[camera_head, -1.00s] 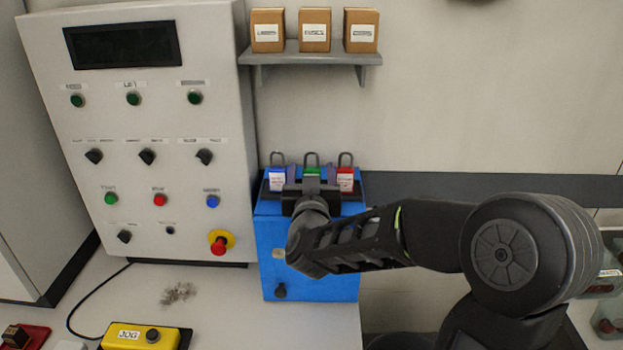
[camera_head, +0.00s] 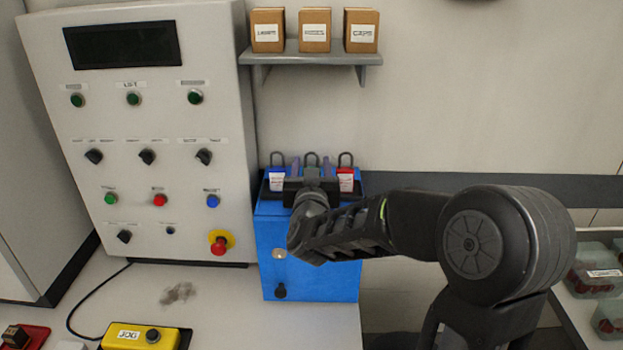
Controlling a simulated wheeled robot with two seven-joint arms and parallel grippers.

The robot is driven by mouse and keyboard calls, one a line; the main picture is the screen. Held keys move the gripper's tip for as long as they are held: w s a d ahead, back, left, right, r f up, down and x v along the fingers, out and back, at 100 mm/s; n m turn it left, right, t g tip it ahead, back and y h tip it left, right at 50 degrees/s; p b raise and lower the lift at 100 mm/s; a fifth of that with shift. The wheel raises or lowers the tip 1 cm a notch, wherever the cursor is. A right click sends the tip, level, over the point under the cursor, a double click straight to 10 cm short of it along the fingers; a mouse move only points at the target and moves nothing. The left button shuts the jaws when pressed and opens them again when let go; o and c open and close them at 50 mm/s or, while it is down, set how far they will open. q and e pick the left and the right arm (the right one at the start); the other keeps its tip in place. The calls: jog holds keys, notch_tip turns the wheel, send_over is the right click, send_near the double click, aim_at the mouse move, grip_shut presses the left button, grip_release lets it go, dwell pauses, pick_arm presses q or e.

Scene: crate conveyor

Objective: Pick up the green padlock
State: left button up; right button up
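The green padlock stands in the middle of a row of three on top of a blue box (camera_head: 318,280). Only its dark shackle (camera_head: 312,156) shows clearly; its body is hidden behind my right gripper. A blue padlock (camera_head: 277,182) with a white label stands to its left and a red padlock (camera_head: 346,181) to its right. My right gripper (camera_head: 311,169) is at the green padlock, with one finger on each side of it. The fingers look apart, and I cannot see whether they touch the padlock. My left gripper is not in view.
A grey control panel (camera_head: 140,60) with buttons and a red emergency stop (camera_head: 219,243) stands close on the left. A shelf (camera_head: 310,57) with three small boxes hangs above. A yellow JOG box (camera_head: 138,336) lies on the table at front left.

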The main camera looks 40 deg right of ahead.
grip_shut()
dwell(0.3)
jog(key=shift+r, duration=0.1)
notch_tip(320, 180, up, 10)
jog(key=p, duration=0.2)
dwell(0.3)
dwell(0.5)
